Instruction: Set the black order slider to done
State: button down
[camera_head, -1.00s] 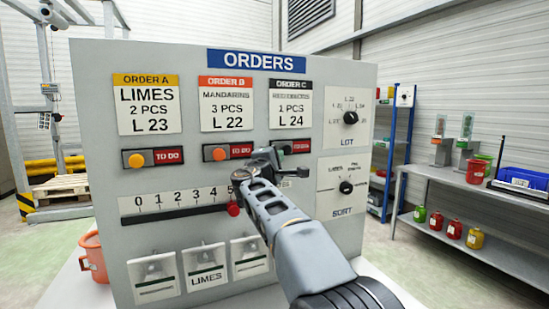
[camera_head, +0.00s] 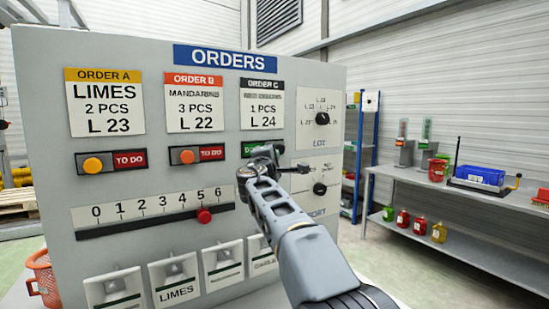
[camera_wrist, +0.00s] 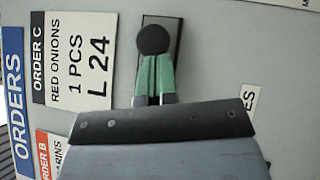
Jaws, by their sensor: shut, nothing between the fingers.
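The black order slider's knob (camera_head: 279,147) sits at the right end of its short slot, under the Order C card (camera_head: 262,104). A green label (camera_head: 250,148) shows to its left, partly behind my gripper. In the wrist view the round black knob (camera_wrist: 152,39) is at the slot's upper end, which is the panel's right. My gripper (camera_head: 270,157) is shut and empty. Its green-looking fingertips (camera_wrist: 156,72) are at the knob's left side, close to or touching it; I cannot tell which.
The orange (camera_head: 187,156) and yellow (camera_head: 93,165) knobs sit left with red TO DO labels showing. Below is a scale slider with a red knob (camera_head: 204,215). The LOT dial (camera_head: 322,118) and SORT dial (camera_head: 320,189) stick out just right of my gripper.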

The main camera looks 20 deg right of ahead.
jog(key=w+a+b+v, duration=0.1)
jog(key=b+v, duration=0.4)
jog(key=v, duration=0.8)
jog(key=shift+w+a, duration=0.4)
jog(key=shift+a, duration=0.2)
jog(key=shift+f, duration=0.15)
